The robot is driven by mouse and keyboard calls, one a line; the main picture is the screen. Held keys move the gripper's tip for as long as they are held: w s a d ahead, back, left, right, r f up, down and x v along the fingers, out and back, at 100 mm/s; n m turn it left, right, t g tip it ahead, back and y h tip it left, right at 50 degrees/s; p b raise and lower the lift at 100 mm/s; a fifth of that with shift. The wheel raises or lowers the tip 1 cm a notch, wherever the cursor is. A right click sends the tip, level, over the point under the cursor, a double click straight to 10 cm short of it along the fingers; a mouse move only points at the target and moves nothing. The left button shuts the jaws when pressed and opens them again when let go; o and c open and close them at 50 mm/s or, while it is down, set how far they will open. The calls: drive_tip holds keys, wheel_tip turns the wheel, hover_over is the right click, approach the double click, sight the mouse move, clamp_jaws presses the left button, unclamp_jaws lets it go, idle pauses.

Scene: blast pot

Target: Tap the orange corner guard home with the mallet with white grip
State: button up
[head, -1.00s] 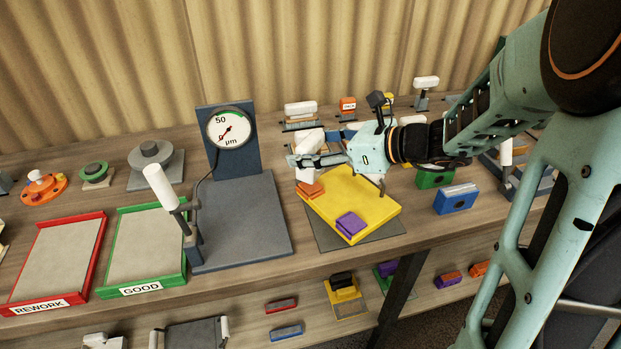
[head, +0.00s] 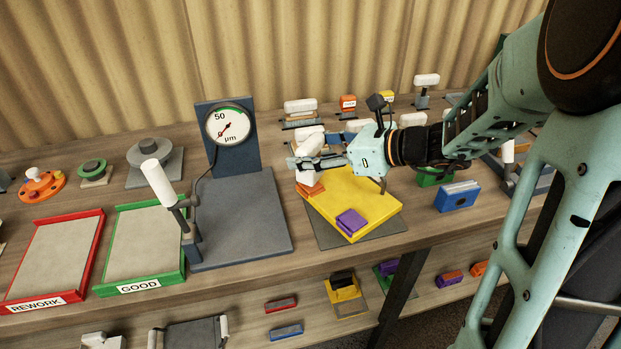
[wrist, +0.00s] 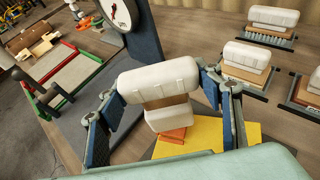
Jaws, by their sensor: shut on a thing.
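My gripper (head: 305,162) is shut on the white grip of the mallet (head: 311,144), over the far left corner of a yellow plate (head: 365,196). In the wrist view the white grip (wrist: 158,80) lies crosswise between the blue-padded fingers, with a tan block and a white lower part (wrist: 171,117) below it. The orange corner guard (head: 309,190) sits at that plate corner, just under the mallet's lower end. It is partly hidden in the wrist view (wrist: 171,136). I cannot tell whether mallet and guard touch.
A purple guard (head: 351,222) sits on the plate's near edge. A dial gauge stand (head: 232,150) rises close on the left. Green (head: 150,210) and red (head: 101,235) trays lie further left. Several white-gripped tools (head: 300,108) stand behind. A blue block (head: 457,197) is to the right.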

drive_tip(key=shift+r+p, duration=0.3)
drive_tip(key=shift+r, duration=0.6)
wheel_tip(320, 180, up, 5)
drive_tip(key=p, duration=0.4)
drive_tip(key=shift+r, duration=0.1)
drive_tip(key=shift+s, duration=0.1)
